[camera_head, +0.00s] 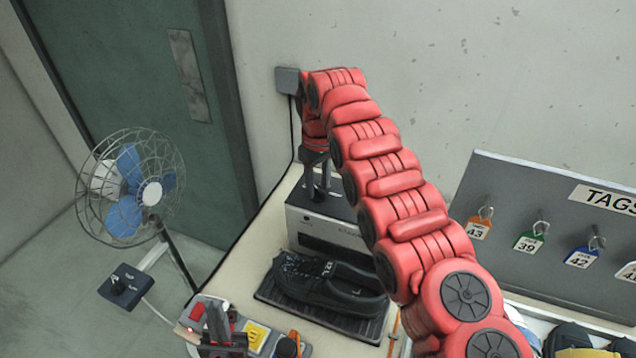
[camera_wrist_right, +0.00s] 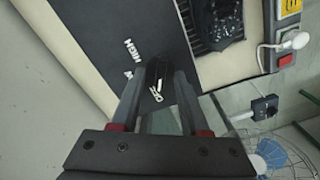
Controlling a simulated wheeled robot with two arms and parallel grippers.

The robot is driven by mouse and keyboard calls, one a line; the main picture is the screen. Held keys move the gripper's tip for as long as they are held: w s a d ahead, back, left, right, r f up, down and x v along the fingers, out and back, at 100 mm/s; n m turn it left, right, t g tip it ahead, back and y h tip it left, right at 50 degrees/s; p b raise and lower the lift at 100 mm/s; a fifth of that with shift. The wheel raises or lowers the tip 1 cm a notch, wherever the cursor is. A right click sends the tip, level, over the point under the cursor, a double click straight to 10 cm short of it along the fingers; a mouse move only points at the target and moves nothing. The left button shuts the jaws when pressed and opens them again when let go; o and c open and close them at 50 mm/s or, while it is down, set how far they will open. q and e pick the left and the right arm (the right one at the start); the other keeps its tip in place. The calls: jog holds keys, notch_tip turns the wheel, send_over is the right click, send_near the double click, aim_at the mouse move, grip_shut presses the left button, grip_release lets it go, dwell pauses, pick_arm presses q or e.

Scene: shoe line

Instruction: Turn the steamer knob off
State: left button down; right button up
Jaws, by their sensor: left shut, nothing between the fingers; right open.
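The steamer (camera_head: 318,228) is a grey box with a dark top, against the wall behind the shoe. Its dark panel (camera_wrist_right: 100,35) shows in the right wrist view with white HIGH and OFF lettering. A small dark knob (camera_wrist_right: 157,74) shows beside OFF, between my right fingers; its exact pointer direction is too small to tell. My right gripper (camera_head: 318,188) is open and points down over the steamer's top; it also shows in the right wrist view (camera_wrist_right: 160,85). I cannot tell if the fingers touch the knob. My left gripper (camera_head: 218,322) is shut and empty at the bottom left.
A black shoe (camera_head: 325,285) lies on a dark mat (camera_head: 305,315) before the steamer. A power strip (camera_head: 253,333) with plugs is under my left gripper. A fan (camera_head: 130,188) stands left of the table. A tag board (camera_head: 545,205) stands right.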

aim_at(318, 189)
jog(key=shift+r, duration=0.1)
jog(key=shift+r, duration=0.2)
notch_tip(318, 189, up, 4)
jog(key=p, duration=0.2)
jog(key=shift+r+p, duration=0.15)
jog(key=shift+p, duration=0.25)
notch_tip(318, 189, up, 13)
jog(key=p, duration=1.2)
jog(key=shift+f, duration=0.2)
